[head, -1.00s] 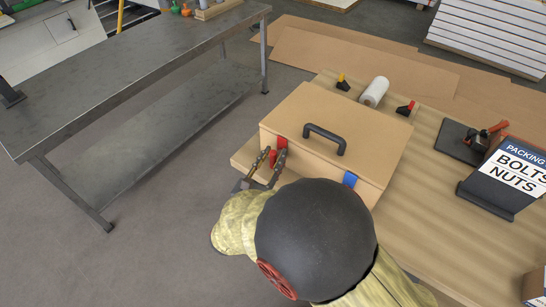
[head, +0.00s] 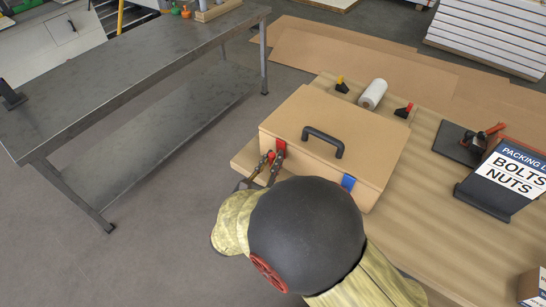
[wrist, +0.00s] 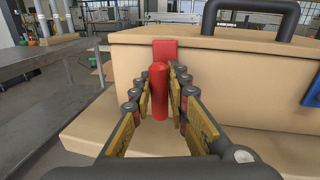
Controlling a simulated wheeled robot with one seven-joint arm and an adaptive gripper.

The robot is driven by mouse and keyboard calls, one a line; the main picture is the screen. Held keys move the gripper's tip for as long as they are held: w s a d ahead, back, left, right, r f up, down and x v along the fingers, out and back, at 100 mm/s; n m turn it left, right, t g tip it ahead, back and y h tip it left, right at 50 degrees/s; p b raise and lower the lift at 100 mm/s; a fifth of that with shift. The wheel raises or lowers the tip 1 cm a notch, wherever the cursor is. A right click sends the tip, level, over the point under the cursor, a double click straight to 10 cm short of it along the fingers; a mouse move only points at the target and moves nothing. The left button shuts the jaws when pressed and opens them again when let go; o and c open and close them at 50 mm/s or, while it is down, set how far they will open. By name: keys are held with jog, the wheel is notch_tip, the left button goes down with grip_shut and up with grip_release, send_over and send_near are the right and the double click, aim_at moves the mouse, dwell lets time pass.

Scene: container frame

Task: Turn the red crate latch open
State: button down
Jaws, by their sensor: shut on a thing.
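The cardboard-coloured crate (head: 330,150) stands shut on the wooden table, with a black handle on its lid. The red crate latch (head: 281,147) is on its front face, at the left. In the wrist view the red latch (wrist: 159,95) shows a rounded lever hanging roughly upright below a red plate on the lid edge. My gripper (head: 269,160) is at the latch, its two fingers on either side of the lever and shut on it. In the wrist view my gripper (wrist: 161,80) has the lever between its fingertips. A blue latch (head: 348,182) sits at the front right of the crate.
A white roll (head: 373,93) and small yellow-topped (head: 342,84) and red-topped (head: 404,110) black pieces lie behind the crate. A packing sign (head: 506,178) stands at the right. A grey metal bench (head: 120,70) is at the left, with open floor between.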

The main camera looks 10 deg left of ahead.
jog(key=n+p, duration=0.1)
jog(key=p, duration=0.1)
jog(key=n+p, duration=0.1)
jog(key=p, duration=0.1)
jog(key=n+p, duration=0.1)
jog(key=p, duration=0.2)
jog(key=shift+a+r+n+g, duration=0.3)
jog(key=n+p, duration=0.2)
jog(key=p, duration=0.2)
jog(key=n+g+p, duration=0.1)
jog(key=n+p, duration=0.1)
jog(key=p, duration=0.2)
jog(key=shift+w+a+f+n+h, duration=0.1)
jog(key=shift+a+f+n+h, duration=0.1)
jog(key=shift+n+h, duration=0.15)
jog(key=n+p, duration=0.3)
jog(key=p, duration=0.2)
jog(key=shift+a+f+n+g+h, duration=0.1)
jog(key=shift+f+n+g+h, duration=0.25)
jog(key=shift+g, duration=0.05)
jog(key=shift+f+n+g+h+p, duration=0.15)
jog(key=shift+f+n+h+p, duration=0.1)
jog(key=shift+n+p, duration=0.45)
jog(key=shift+f+n+g+h+p, duration=0.15)
jog(key=shift+n+h+p, duration=0.1)
jog(key=shift+n+p, duration=0.45)
jog(key=shift+n, duration=0.3)
jog(key=c, duration=1.9)
grip_release()
jog(key=shift+o, duration=0.7)
